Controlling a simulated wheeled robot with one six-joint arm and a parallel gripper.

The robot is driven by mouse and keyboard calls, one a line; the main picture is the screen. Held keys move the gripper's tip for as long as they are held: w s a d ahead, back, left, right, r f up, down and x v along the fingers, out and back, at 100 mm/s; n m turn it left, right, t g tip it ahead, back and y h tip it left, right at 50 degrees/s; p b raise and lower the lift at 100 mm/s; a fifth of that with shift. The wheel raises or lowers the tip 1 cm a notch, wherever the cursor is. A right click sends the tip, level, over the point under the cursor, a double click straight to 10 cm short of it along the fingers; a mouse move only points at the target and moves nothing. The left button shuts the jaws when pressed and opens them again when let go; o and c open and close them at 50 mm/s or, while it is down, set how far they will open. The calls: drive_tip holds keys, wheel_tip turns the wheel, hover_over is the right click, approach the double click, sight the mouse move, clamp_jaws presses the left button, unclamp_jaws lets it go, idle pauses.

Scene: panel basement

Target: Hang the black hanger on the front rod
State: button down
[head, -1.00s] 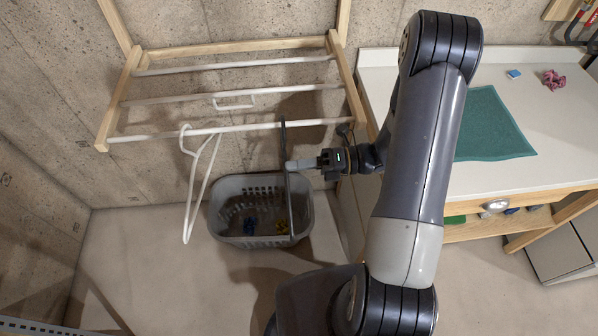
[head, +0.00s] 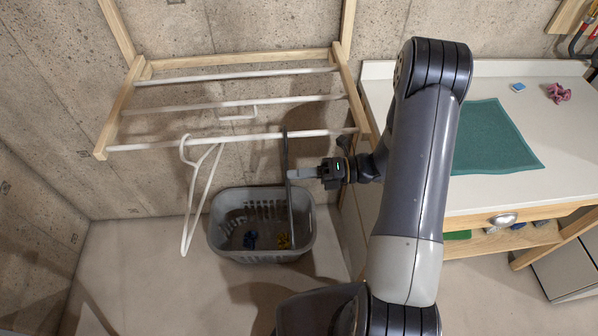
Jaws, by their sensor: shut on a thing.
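The black hanger (head: 290,215) shows almost edge-on as a thin dark upright line. My gripper (head: 292,174) is shut on it from the right, part way down its length. The hanger's top reaches the height of the front rod (head: 240,138) in the picture and sticks up slightly past it. I cannot tell whether its hook is over the rod or just in front of it. The front rod is the lowest white bar of the wooden wall rack.
A white hanger (head: 190,210) hangs on the front rod at the left. Two more white rods (head: 235,76) lie behind. A grey basket (head: 222,243) with small blue and yellow things stands on the floor below. A counter with a green mat (head: 490,140) is at the right.

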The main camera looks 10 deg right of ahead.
drive_tip(key=c, duration=1.5)
unclamp_jaws()
drive_tip(key=shift+o, duration=0.2)
drive_tip(key=shift+d, duration=0.15)
drive_tip(key=d+b, duration=0.1)
drive_tip(key=d, duration=0.9)
drive_tip(key=shift+s+d+r+b, duration=0.25)
drive_tip(key=shift+s+d+b, duration=0.05)
drive_tip(key=shift+b, duration=0.1)
drive_tip(key=a+p, duration=0.2)
drive_tip(key=a, duration=0.9)
drive_tip(key=shift+w, duration=0.25)
